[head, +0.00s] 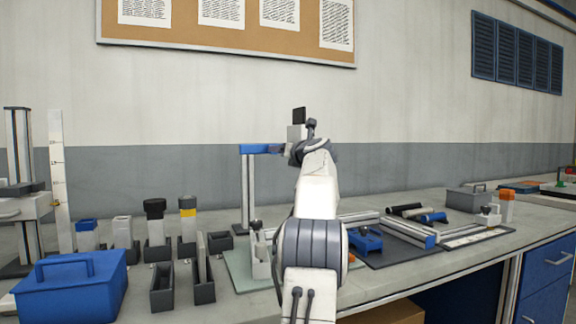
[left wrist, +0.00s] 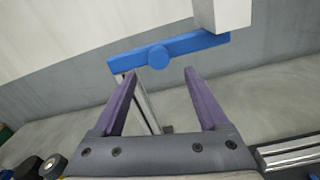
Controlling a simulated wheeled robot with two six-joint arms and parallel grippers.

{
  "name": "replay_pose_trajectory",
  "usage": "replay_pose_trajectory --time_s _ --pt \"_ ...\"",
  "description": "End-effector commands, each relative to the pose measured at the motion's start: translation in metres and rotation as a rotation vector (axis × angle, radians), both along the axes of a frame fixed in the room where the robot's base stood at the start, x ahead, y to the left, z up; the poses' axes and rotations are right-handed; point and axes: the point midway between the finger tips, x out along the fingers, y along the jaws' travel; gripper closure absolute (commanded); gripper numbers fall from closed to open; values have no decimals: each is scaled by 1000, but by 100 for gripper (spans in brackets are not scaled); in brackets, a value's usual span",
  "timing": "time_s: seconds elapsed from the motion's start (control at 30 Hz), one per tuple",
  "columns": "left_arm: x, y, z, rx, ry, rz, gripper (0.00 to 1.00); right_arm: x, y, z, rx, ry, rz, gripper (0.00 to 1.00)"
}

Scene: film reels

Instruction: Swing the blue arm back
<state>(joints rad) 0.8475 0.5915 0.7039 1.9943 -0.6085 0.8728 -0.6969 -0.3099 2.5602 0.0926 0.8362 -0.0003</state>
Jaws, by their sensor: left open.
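The blue arm (head: 262,149) sits level on top of an upright metal post (head: 248,190) in the head view. It runs right towards a grey block (head: 297,132) with a black piece on top. In the left wrist view the blue arm (left wrist: 190,47) crosses ahead of the fingertips, with a round blue knob on it and a pale block (left wrist: 222,12) near its right end. My left gripper (left wrist: 160,73) is open and empty, its purple fingers apart, pointing at the blue arm. In the head view my own arm hides the gripper. My right gripper is not in view.
A blue toolbox (head: 72,285), several grey holders and a tall ruler (head: 61,180) stand at the left. A dark mat (head: 385,255) with blue parts and rails lies right of my arm. A grey box (head: 467,199) stands farther right. The wall is behind.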

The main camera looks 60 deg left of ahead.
Motion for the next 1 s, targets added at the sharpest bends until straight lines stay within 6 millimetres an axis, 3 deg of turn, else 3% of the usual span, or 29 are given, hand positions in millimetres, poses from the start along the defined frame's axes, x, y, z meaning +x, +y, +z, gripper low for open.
replay_pose_trajectory --time_s 0.03,0.23,0.9,1.0 --pt "-1 -9 -3 2 0 -2 23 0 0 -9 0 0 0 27" --pt "-4 -26 -1 -1 0 0 23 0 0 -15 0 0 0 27" --pt "-5 -29 0 0 1 -1 23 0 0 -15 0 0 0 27" --pt "6 -36 1 12 26 -26 23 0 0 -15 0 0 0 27"
